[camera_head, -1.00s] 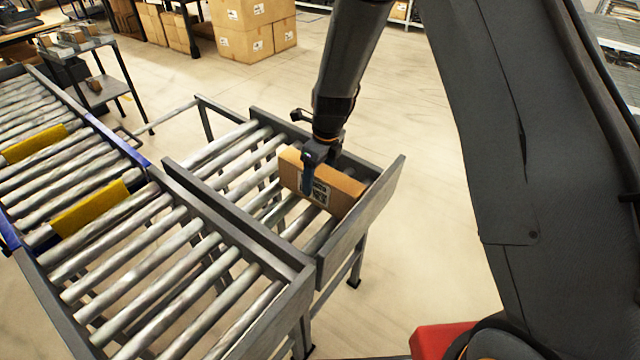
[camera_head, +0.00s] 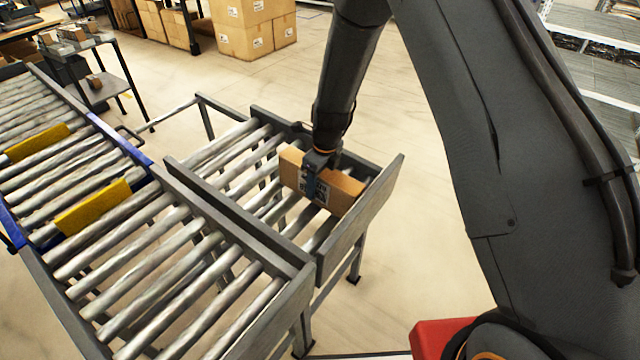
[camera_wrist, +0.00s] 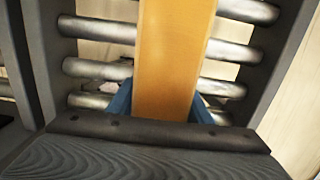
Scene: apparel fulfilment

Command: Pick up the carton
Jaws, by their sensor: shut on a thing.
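The carton (camera_head: 344,187) is a brown cardboard box with a printed label on its near face. It stands on the short roller conveyor section, close to the end board. My gripper (camera_head: 316,178) reaches down over it from above, with a finger against the labelled face. In the wrist view the carton (camera_wrist: 174,60) runs up the middle as an orange-brown strip. The blue fingertips of my gripper (camera_wrist: 163,108) sit on both sides of it, shut on it. The carton's underside is hidden, so I cannot tell whether it touches the rollers.
The grey end board (camera_head: 362,222) stands just right of the carton. A longer roller conveyor (camera_head: 170,285) with yellow strips (camera_head: 92,208) lies to the left. Stacked cartons (camera_head: 255,30) and a small cart (camera_head: 100,88) stand behind. The floor to the right is open.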

